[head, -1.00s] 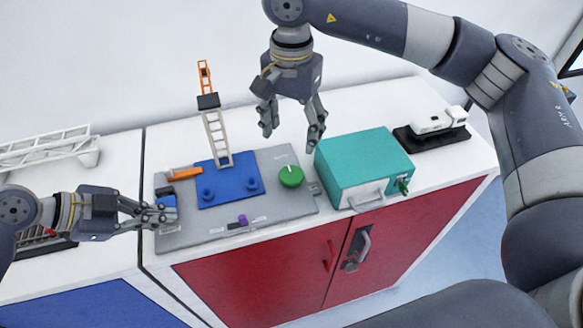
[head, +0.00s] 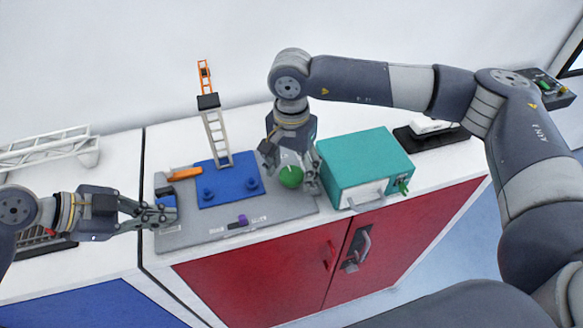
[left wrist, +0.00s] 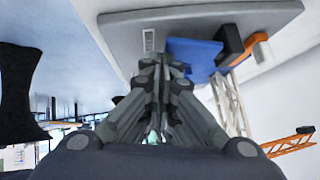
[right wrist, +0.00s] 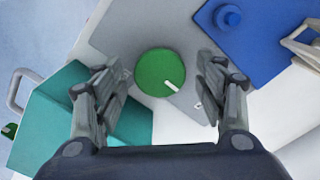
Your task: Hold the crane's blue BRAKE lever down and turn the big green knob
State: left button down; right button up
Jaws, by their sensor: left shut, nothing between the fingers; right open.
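The blue BRAKE lever (head: 166,201) is at the left end of the grey crane panel (head: 285,208). My left gripper (head: 172,214) is shut and empty, its fingertips at the lever and partly covering it; whether they press it down I cannot tell. In the left wrist view the closed fingers (left wrist: 160,65) point at the panel. The big green knob (head: 291,177) with a white pointer mark is on the panel's right part. My right gripper (head: 290,170) is open above it, fingers on either side. In the right wrist view the knob (right wrist: 158,72) lies between the fingers, apparently apart from both.
The crane's blue base (head: 230,188) carries a lattice tower with an orange top. A purple slider (head: 242,221) is at the panel's front. A teal box (head: 362,168) with a handle stands close right of my right gripper. Red cupboard doors (head: 260,270) are below.

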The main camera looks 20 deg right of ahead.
jog(key=c, duration=1.1)
jog(key=shift+o, duration=0.2)
jog(key=shift+m, duration=0.3)
jog(key=m, duration=0.4)
jog(key=shift+m, duration=0.3)
jog(key=m, duration=1.1)
jog(key=shift+m, duration=0.4)
jog(key=m, duration=0.7)
